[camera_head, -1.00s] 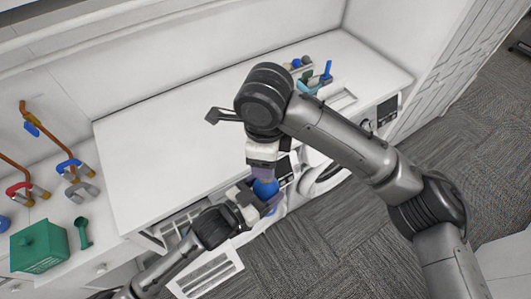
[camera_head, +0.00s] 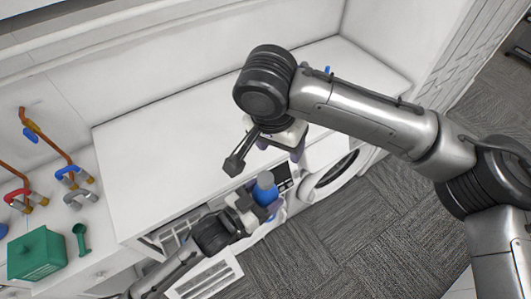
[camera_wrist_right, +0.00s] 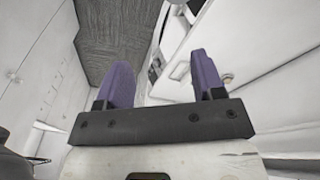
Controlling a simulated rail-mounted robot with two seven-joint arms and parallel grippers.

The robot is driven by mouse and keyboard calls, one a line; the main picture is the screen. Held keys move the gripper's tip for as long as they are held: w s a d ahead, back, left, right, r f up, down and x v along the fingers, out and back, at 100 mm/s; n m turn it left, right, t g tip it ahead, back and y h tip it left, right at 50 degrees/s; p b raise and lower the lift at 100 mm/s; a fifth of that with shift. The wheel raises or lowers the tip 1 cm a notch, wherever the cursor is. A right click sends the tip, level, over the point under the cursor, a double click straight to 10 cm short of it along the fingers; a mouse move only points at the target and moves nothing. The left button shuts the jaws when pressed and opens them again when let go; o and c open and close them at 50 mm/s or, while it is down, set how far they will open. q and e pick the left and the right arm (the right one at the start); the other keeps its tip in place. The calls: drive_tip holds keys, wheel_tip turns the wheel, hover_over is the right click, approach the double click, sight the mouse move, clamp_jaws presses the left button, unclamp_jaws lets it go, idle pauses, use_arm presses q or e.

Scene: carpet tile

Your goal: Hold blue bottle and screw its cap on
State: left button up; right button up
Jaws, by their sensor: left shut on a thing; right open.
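The blue bottle (camera_head: 264,194) is upright or nearly so in front of the white counter's front edge in the head view. Its top end (camera_head: 265,177) looks greyish blue; it is too small to tell whether this is the cap, or how it is seated. My left gripper (camera_head: 262,207) is shut on the bottle from the lower left and hides part of it. My right gripper (camera_head: 283,149) is open, above and to the right of the bottle, apart from it. Its purple fingers (camera_wrist_right: 160,75) have nothing between them in the right wrist view.
The white counter top (camera_head: 170,150) is largely clear. Appliances with a round door (camera_head: 330,178) are below its front edge. A green box (camera_head: 37,254), a green scoop (camera_head: 81,239) and pipes with valves (camera_head: 48,150) are at left. Carpet (camera_head: 370,230) lies at lower right.

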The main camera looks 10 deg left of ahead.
drive_tip(key=n, duration=0.4)
drive_tip(key=f+n, duration=0.1)
drive_tip(key=n, duration=0.4)
drive_tip(key=s+n, duration=0.1)
drive_tip(key=n, duration=0.4)
drive_tip(key=shift+a+f+g, duration=0.2)
drive_tip(key=shift+a+g, duration=0.2)
drive_tip(key=n, duration=0.6)
drive_tip(key=shift+s+a+f+n+y, duration=0.1)
drive_tip(key=shift+s+a+n+y, duration=0.1)
drive_tip(key=shift+n+y, duration=0.1)
drive_tip(key=n, duration=0.4)
drive_tip(key=shift+a, duration=0.15)
drive_tip(key=n, duration=0.4)
drive_tip(key=shift+s+a, duration=0.1)
drive_tip(key=shift+a, duration=0.05)
drive_tip(key=n, duration=0.6)
drive_tip(key=shift+s+a+g+y, duration=0.1)
drive_tip(key=shift+a+g+y, duration=0.05)
drive_tip(key=shift+g+y, duration=0.2)
drive_tip(key=n, duration=0.4)
drive_tip(key=shift+a, duration=0.1)
drive_tip(key=n, duration=0.5)
drive_tip(key=shift+a, duration=0.1)
drive_tip(key=n, duration=0.4)
drive_tip(key=shift+n, duration=0.3)
drive_tip(key=shift+f, duration=0.15)
